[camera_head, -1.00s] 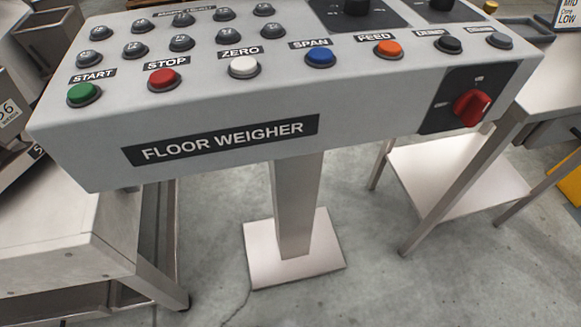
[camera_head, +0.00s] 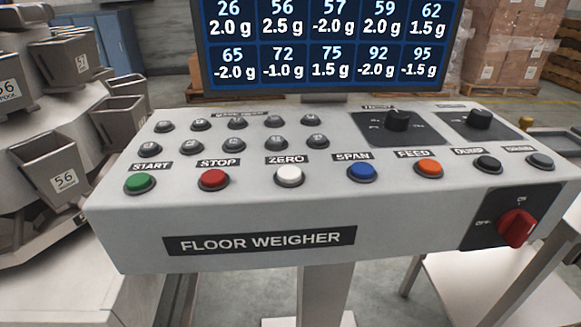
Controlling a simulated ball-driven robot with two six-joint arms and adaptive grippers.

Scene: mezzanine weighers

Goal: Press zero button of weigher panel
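The weigher panel (camera_head: 130,230) is a light grey sloped console on a post, labelled "FLOOR WEIGHER" on its front face. The zero button (camera_head: 289,176) is a round white button under the "ZERO" label, in the row near the front edge. The red stop button (camera_head: 213,179) is to its left and the blue span button (camera_head: 361,172) to its right. The green start button (camera_head: 140,182) is at the far left of the row. Neither of my grippers shows in the head view. Nothing covers the zero button.
A screen (camera_head: 330,50) with weight readings stands behind the panel. A red rotary switch (camera_head: 516,227) juts from the front face at right. Weigher buckets (camera_head: 55,170) crowd the left side. A steel table (camera_head: 545,290) is at lower right. Stacked boxes (camera_head: 505,45) stand behind.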

